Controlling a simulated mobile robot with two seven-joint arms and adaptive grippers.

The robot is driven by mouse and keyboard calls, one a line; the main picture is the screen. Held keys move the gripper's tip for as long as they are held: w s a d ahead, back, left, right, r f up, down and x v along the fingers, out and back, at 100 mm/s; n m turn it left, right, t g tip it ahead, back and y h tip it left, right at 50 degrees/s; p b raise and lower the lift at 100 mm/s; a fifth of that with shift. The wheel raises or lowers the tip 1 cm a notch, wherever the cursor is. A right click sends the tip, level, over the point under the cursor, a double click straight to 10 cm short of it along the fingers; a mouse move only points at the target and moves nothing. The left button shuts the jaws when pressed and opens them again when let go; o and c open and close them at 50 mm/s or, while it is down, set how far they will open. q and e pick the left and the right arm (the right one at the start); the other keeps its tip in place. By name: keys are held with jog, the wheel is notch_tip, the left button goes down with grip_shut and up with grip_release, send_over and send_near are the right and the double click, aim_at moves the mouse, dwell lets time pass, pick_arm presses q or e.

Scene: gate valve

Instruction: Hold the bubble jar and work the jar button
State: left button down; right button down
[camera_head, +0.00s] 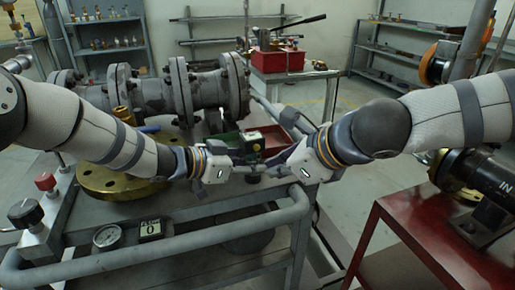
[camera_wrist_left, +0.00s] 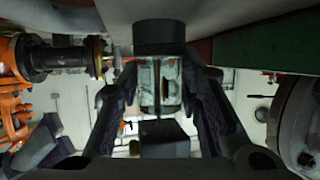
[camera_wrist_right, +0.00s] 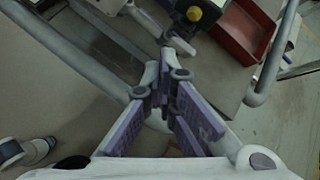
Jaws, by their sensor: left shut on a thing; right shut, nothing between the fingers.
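The bubble jar is a clear glass cylinder (camera_wrist_left: 160,82) with dark ends, seen between the fingers in the left wrist view. A black box with a yellow button (camera_head: 254,136) is at one end; the yellow button also shows in the right wrist view (camera_wrist_right: 194,13). My left gripper (camera_head: 243,170) is shut on the jar and holds it over the cart. My right gripper (camera_head: 268,164) is shut and empty, its tips just right of the jar in the head view. In the right wrist view its closed fingertips (camera_wrist_right: 166,58) point toward the jar, with a gap below the button.
A large grey flanged valve (camera_head: 180,90) and a brass flange (camera_head: 120,184) are on the grey cart behind my left arm. A red tray (camera_wrist_right: 243,27) lies beyond the grippers. The cart's rail (camera_head: 200,232) runs in front. A red table (camera_head: 425,215) stands at right.

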jog(key=shift+w+a, duration=0.35)
jog(key=shift+w, duration=0.4)
jog(key=shift+w+a, duration=0.3)
jog(key=shift+w, duration=0.45)
jog(key=shift+w, duration=0.15)
jog(key=shift+w+a, duration=0.15)
jog(key=shift+w, duration=0.1)
jog(key=shift+w+a, duration=0.15)
jog(key=shift+w, duration=0.3)
dwell(0.8)
jog(key=shift+s, duration=0.15)
jog(key=shift+s+d, duration=0.35)
jog(key=shift+s, duration=0.35)
jog(key=shift+s, duration=0.1)
jog(key=shift+s+d, duration=0.3)
jog(key=shift+s, duration=0.45)
jog(key=shift+s+d, duration=0.3)
jog(key=shift+s, duration=0.4)
jog(key=shift+s+d, duration=0.3)
jog(key=shift+s, duration=0.45)
